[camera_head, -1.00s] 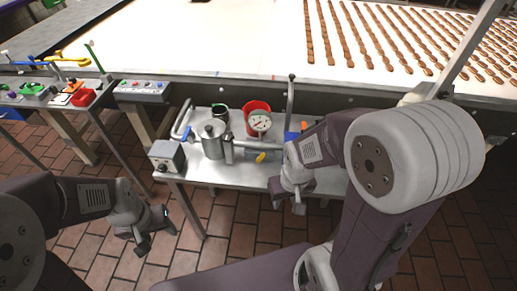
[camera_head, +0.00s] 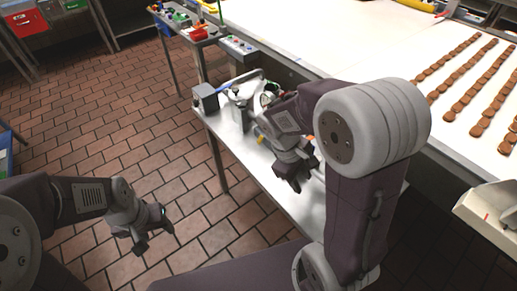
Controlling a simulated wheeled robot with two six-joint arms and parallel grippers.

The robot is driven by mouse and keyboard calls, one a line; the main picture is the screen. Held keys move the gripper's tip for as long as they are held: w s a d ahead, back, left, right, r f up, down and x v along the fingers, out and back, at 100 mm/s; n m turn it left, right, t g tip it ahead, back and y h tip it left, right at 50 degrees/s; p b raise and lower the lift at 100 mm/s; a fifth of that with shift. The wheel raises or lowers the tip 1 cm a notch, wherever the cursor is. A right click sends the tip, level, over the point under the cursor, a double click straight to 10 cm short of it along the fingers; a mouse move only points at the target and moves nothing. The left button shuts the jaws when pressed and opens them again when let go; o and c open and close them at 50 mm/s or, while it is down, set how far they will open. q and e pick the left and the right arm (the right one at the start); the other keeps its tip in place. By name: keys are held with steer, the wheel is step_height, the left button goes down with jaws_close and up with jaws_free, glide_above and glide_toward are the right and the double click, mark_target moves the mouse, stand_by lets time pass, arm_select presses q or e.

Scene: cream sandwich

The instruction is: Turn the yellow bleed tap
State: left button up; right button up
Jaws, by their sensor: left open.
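The yellow bleed tap (camera_head: 261,139) is a small yellow bit at the front of the equipment on the small steel table (camera_head: 232,150). It is partly hidden by my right arm. My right gripper (camera_head: 302,174) is over the table, right of and nearer than the tap, apart from it; its jaw gap is not clear. My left gripper (camera_head: 154,238) is open and empty over the brick floor, well to the left of the table. A metal canister (camera_head: 240,105) stands on the table, and my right arm hides much of the equipment there.
A grey box (camera_head: 206,98) sits at the table's left corner. The conveyor (camera_head: 330,45) with rows of brown biscuits runs behind. A bench with coloured items (camera_head: 197,33) stands at the back. The brick floor (camera_head: 110,130) to the left is clear.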

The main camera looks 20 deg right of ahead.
steer(key=w+d+n+h+b, duration=0.3)
steer(key=w+n+h+b, duration=0.25)
steer(key=w, duration=0.45)
steer(key=n+t+h+b, duration=0.5)
steer(key=t+h+b, duration=0.15)
steer(key=b, duration=0.65)
glide_toward(261, 137)
steer(key=shift+m+g+h, duration=0.25)
steer(key=shift+g+h, duration=0.05)
steer(key=shift+g, duration=0.15)
steer(key=d, duration=0.5)
steer(key=shift+s+r, duration=0.15)
steer(key=shift+s, duration=0.2)
steer(key=a+f+n+t+b, duration=0.1)
steer(key=a+f+t+b, duration=0.1)
steer(key=a, duration=0.3)
steer(key=shift+h, duration=0.3)
steer(key=b+x, duration=0.1)
steer(key=x, duration=0.1)
steer(key=b+x, duration=0.1)
steer(key=x, duration=0.2)
steer(key=b+x, duration=0.1)
steer(key=x, duration=0.2)
steer(key=shift+w+f, duration=0.1)
steer(key=shift+w, duration=0.2)
steer(key=shift+w+d, duration=0.1)
steer(key=shift+d, duration=0.25)
jaws_close()
